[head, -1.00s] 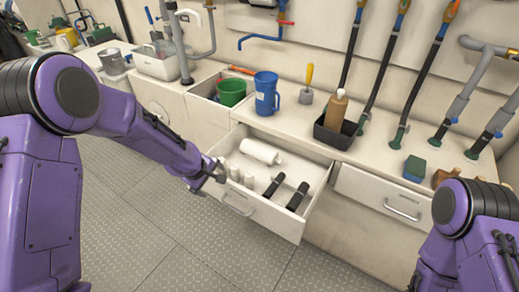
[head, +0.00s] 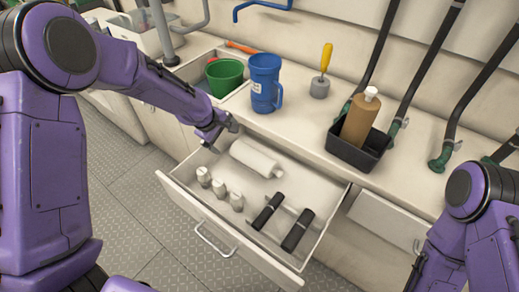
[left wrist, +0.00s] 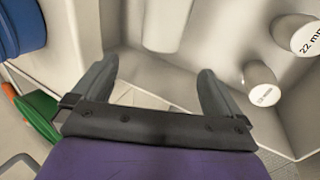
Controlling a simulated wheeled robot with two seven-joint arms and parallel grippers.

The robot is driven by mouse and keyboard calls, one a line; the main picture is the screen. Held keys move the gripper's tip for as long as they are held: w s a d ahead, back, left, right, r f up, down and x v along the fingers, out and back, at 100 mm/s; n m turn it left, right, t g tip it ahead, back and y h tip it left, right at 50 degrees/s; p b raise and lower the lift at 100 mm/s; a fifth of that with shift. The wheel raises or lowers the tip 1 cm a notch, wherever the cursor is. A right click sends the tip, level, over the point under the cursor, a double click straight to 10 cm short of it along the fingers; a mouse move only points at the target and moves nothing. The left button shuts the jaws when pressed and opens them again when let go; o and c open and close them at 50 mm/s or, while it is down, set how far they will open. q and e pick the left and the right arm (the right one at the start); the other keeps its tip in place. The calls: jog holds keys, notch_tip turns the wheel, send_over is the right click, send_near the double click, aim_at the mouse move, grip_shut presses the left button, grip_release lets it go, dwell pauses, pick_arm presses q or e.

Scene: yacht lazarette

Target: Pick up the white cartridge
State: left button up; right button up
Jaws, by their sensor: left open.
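The white cartridge (head: 256,158) is a long white cylinder with a narrow tip, lying on its side in the open drawer (head: 232,228), near its back left. In the left wrist view, part of the cartridge (left wrist: 166,24) shows at the top, beyond the fingertips and cut off by the frame edge. My left gripper (head: 221,132) is open and empty above the back left part of the drawer, just left of the cartridge. Its two fingers (left wrist: 158,72) are spread apart in the left wrist view, with the cartridge apart from them. My right gripper is not visible.
Several small white labelled cylinders (head: 220,188) stand left of two black rods (head: 297,230) in the drawer.

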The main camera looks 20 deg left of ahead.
aim_at(235, 147)
pick_arm(q)
jog(key=x, duration=0.6)
jog(key=b+x, duration=0.1)
jog(key=x, duration=0.3)
jog(key=shift+s+d+f, duration=0.1)
jog(key=shift+s+d, duration=0.05)
jog(key=shift+d, duration=0.25)
jog(key=c, duration=1.2)
